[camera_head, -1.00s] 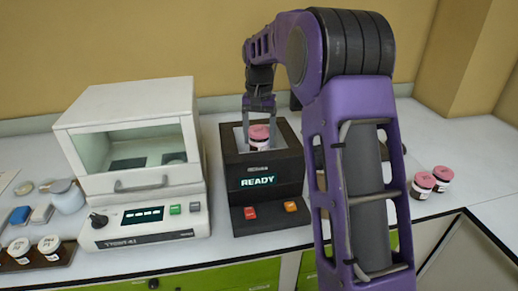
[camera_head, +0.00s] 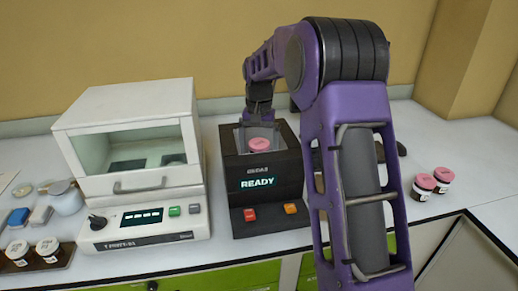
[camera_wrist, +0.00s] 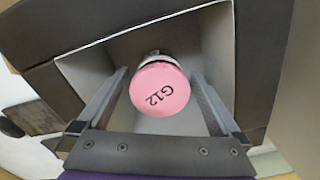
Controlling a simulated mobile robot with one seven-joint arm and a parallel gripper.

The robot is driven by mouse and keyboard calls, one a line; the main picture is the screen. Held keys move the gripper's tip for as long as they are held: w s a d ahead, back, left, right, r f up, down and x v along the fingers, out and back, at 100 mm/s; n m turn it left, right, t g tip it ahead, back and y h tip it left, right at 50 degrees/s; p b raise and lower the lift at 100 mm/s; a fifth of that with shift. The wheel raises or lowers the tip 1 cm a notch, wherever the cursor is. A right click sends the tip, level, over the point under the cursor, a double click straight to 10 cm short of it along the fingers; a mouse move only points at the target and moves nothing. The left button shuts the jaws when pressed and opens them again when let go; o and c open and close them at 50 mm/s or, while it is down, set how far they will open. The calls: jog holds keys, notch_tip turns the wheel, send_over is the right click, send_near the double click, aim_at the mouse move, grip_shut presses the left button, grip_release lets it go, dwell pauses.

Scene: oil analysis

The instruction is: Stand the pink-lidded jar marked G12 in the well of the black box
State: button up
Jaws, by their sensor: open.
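The pink-lidded jar (camera_head: 259,143) is down in the well of the black box (camera_head: 238,193). The wrist view shows its pink lid (camera_wrist: 160,92) marked G12, with the lid facing the camera. The jar's base is hidden, so I cannot tell whether it touches the well's floor. My gripper (camera_head: 259,128) is over the well, with its fingers reaching down inside. In the wrist view my gripper (camera_wrist: 160,74) is open, one finger on each side of the jar, with gaps visible beside the lid.
A white instrument (camera_head: 135,185) with a glass window stands left of the box. Two more pink-lidded jars (camera_head: 424,183) (camera_head: 443,178) stand at the right on the white bench. White-lidded jars (camera_head: 47,249) are at the far left, near small blue items (camera_head: 18,216).

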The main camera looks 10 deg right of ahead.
aim_at(259, 143)
notch_tip(259, 143, up, 12)
jog(key=p, duration=0.1)
jog(key=shift+r+p, duration=0.2)
jog(key=shift+p, duration=0.15)
